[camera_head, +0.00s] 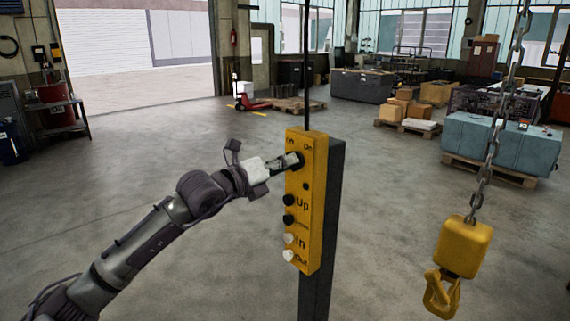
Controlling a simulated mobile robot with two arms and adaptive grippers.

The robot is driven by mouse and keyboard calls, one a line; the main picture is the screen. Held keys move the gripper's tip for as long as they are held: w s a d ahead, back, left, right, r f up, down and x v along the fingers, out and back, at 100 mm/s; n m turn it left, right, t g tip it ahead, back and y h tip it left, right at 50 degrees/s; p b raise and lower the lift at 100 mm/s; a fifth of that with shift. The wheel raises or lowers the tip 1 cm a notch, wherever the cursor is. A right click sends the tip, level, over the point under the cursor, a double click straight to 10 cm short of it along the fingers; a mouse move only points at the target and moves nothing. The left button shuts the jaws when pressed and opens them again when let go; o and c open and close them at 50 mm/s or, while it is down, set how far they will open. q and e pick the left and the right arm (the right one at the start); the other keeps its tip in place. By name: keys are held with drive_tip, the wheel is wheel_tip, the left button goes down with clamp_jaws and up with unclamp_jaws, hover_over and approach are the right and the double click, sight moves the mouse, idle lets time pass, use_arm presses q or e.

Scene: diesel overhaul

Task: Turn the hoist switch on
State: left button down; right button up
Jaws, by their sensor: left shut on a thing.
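The yellow hoist control box (314,190) hangs upright in the middle of the head view, on a dark post. Its labels read "On", "Up", "In" and "Out", with black and white buttons down the front. My left gripper (292,161) reaches in from the left and is shut on the hoist switch (299,158) near the top of the box, under the "On" label. The fingers partly hide the switch, so I cannot tell its setting. My right gripper is not in view.
A yellow hoist hook block (464,246) hangs on a chain (490,150) at the right. Behind it a blue-grey crate (502,145) stands on a pallet. Cardboard boxes (408,105) and a red pallet jack (250,103) are farther back. The floor around the box is clear.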

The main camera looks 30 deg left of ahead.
use_arm(q)
drive_tip(key=shift+d+m+b, duration=0.1)
drive_tip(key=shift+m+b, duration=7.1)
drive_tip(key=shift+m, duration=1.7)
drive_tip(key=c, duration=1.1)
unclamp_jaws()
drive_tip(key=shift+s, duration=0.1)
